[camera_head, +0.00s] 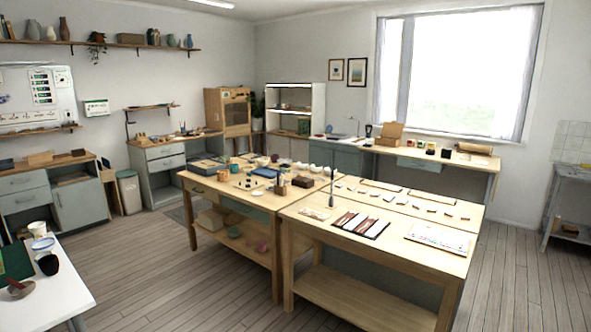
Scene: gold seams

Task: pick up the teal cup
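A small teal, cup-like thing (234,168) stands near the far left end of the middle wooden worktable (262,205). It is just right of an orange cup-like thing (222,175). It is too small to make out a handle or what is inside. Neither of my grippers shows in the head view.
Several bowls, boxes and a blue tray or book (265,172) crowd the middle worktable. A near worktable (330,232) with flat sheets adjoins it. A white table (70,285) with cups stands at the left. Wooden floor (150,260) is clear between them.

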